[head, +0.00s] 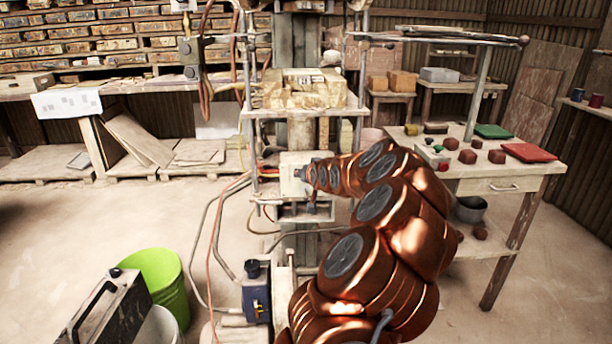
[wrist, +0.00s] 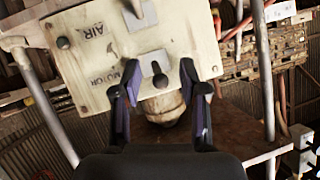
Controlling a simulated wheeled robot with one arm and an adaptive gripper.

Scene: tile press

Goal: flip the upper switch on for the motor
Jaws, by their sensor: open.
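The cream switch panel (wrist: 110,50) fills the upper left of the wrist view, tilted, with AIR and MOTOR lettering. The switch beside MOTOR (wrist: 159,80) is a dark toggle on a pale plate, low on the panel in this picture. The other switch (wrist: 138,14) is at the top edge, partly cut off. My gripper (wrist: 160,88) is open, with one finger on each side of the MOTOR switch; I cannot tell whether they touch it. In the head view the panel (head: 292,186) is on the press, partly hidden by my arm.
Metal press posts (wrist: 263,75) stand close to the panel. In the head view, a worktable (head: 500,172) with red and green pieces stands at the right. A green bucket (head: 160,278) and a blue box (head: 257,300) are at the lower left. Hoses hang beside the press.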

